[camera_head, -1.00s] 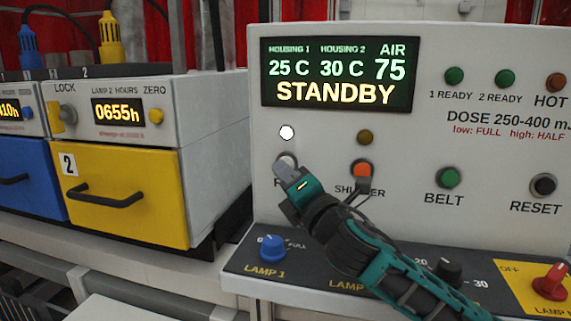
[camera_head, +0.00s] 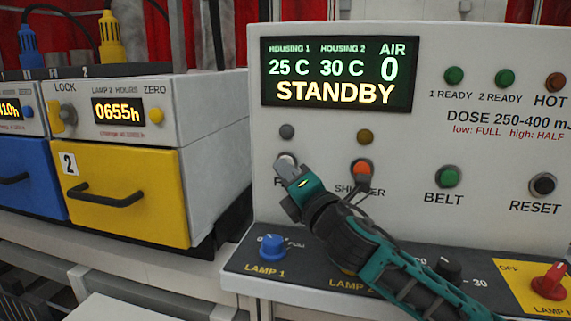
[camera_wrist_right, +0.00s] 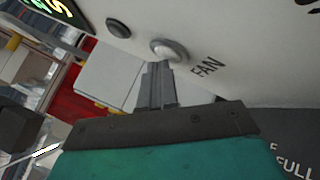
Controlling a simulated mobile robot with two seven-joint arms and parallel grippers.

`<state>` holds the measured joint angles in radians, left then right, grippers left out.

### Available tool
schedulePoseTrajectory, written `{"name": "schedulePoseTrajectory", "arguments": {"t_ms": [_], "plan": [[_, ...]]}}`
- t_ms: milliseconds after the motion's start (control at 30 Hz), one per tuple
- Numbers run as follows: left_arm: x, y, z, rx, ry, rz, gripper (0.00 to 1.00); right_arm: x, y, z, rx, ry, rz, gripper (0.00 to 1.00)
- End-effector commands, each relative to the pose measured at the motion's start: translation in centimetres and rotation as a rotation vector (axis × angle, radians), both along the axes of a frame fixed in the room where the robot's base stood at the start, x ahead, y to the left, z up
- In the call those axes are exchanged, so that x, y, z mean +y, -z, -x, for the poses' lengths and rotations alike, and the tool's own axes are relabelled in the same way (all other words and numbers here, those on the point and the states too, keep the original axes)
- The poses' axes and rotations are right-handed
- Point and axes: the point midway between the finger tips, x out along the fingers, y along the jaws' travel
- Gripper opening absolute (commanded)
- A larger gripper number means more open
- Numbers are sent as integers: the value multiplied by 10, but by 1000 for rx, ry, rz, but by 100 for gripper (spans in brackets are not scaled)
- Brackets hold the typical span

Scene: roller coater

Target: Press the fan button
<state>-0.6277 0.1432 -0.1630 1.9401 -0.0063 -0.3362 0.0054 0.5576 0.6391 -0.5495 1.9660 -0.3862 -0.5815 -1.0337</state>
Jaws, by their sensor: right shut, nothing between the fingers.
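The fan button (camera_wrist_right: 168,50) is a pale round button beside the word FAN in the right wrist view. In the head view its upper left edge (camera_head: 284,158) shows behind my right gripper, which covers most of the label. My right gripper (camera_head: 287,168) is shut and empty, with its fingertips at the button; I cannot tell if they touch it. The fingers (camera_wrist_right: 157,70) also point at the button in the right wrist view. The small lamp above the button (camera_head: 286,131) is grey and unlit. The display (camera_head: 338,75) reads STANDBY and AIR 0. My left gripper is not in view.
The shutter button (camera_head: 361,170) is close to the right of my gripper. Below are the blue lamp 1 knob (camera_head: 272,246), a black knob and a red knob (camera_head: 551,281). A yellow drawer (camera_head: 130,200) and a blue drawer stand to the left.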

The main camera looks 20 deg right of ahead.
Motion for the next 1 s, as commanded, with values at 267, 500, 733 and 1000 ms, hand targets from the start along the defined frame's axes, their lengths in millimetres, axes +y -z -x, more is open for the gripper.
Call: {"name": "schedulePoseTrajectory", "arguments": {"t_ms": [267, 500, 733, 1000], "plan": [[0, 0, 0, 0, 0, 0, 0, -1, -1, -1, -1, 3, 0, 0], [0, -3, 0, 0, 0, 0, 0, 2, -1, 5, 1, 3, 0, 0], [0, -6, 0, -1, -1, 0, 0, 8, 0, 13, 1, 3, 0, 0], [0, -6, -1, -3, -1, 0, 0, 9, 0, 14, 0, 2, 1, 0]]}}
